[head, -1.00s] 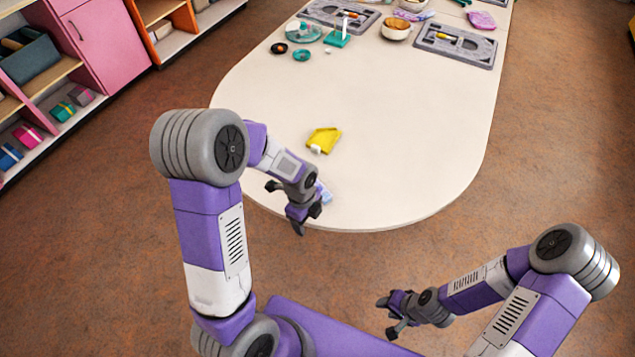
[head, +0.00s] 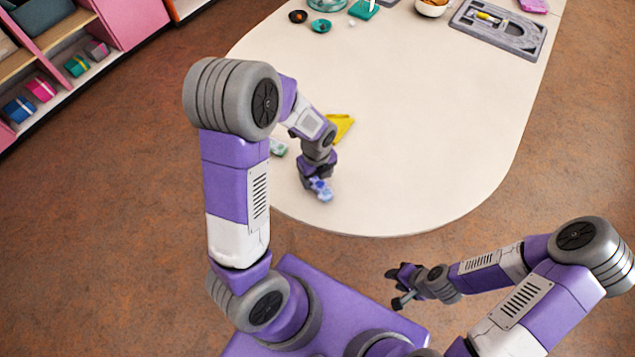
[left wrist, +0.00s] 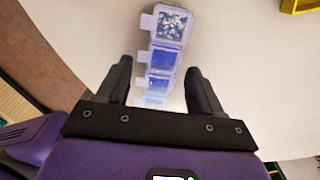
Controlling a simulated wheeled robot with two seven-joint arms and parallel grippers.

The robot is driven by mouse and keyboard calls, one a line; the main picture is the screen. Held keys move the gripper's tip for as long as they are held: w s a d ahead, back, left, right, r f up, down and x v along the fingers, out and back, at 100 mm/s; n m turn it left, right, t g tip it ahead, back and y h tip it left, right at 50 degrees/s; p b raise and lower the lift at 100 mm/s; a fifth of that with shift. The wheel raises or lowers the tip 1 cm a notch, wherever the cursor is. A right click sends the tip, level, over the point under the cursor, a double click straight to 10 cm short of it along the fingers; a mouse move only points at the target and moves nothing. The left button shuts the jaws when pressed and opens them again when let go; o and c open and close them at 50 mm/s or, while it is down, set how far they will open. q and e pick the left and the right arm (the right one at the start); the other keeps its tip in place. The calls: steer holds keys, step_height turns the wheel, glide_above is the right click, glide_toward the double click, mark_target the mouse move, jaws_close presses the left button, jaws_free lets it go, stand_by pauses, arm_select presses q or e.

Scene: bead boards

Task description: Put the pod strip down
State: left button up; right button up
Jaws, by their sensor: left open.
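The pod strip (left wrist: 163,58) is a row of clear, lidded pods with side tabs. In the left wrist view its far pod holds silvery and dark beads, and nearer pods look blue. My left gripper (left wrist: 158,68) is open, with one finger on each side of the strip. In the head view the strip (head: 321,190) shows at the tip of my left gripper (head: 318,183), low over the near left of the table (head: 410,170). Whether it touches the tabletop is hard to tell. My right gripper (head: 394,288) is open and empty, off the table's near edge.
A yellow tray-like piece (head: 341,127) lies just behind my left wrist. A small white and green item (head: 278,147) lies left of it. A grey board (head: 498,28), a bowl (head: 432,8) and small dishes (head: 321,26) stand farther back. The table's middle and right are clear.

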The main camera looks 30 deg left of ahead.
arm_select(q)
steer(key=shift+f, duration=0.85)
steer(key=shift+c, duration=0.5)
steer(key=shift+r, duration=0.1)
steer(key=c, duration=0.9)
